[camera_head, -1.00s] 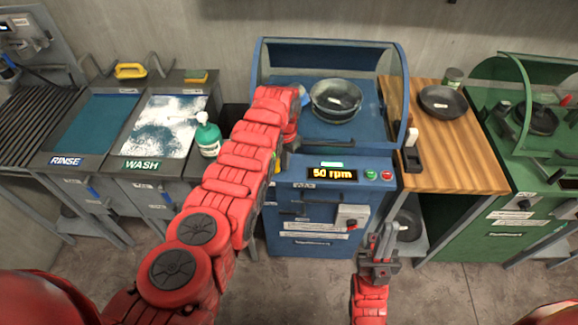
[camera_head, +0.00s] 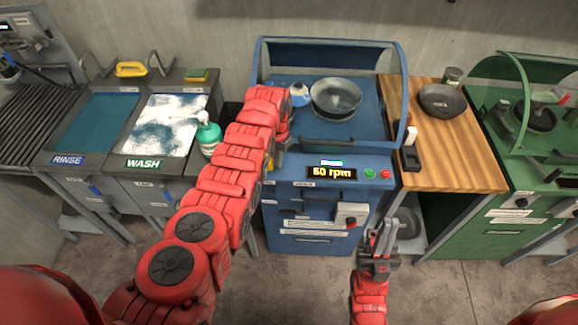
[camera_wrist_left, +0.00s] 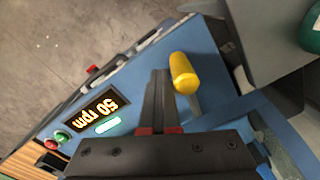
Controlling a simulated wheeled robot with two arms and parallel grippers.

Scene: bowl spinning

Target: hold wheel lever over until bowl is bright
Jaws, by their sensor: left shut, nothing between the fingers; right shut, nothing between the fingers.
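The grey bowl (camera_head: 336,97) sits in the blue machine (camera_head: 325,200) under a raised clear hood. Its inside looks dull grey. A round blue-and-white part (camera_head: 299,95) is at its left rim, possibly the wheel. The lever's yellow knob (camera_wrist_left: 184,74) shows in the left wrist view on a grey stem. My left gripper (camera_wrist_left: 160,78) is shut and empty, with its fingers right beside the knob; whether they touch it is unclear. In the head view my left arm mostly hides the lever. My right gripper (camera_head: 383,235) is shut and empty in front of the machine.
The display (camera_head: 331,173) reads about 50 rpm, with green (camera_head: 369,174) and red (camera_head: 386,174) buttons beside it. A green-and-white bottle (camera_head: 208,135) stands left of my left arm by the wash basin (camera_head: 165,125). A wooden counter (camera_head: 445,150) with a dark bowl (camera_head: 442,100) lies right.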

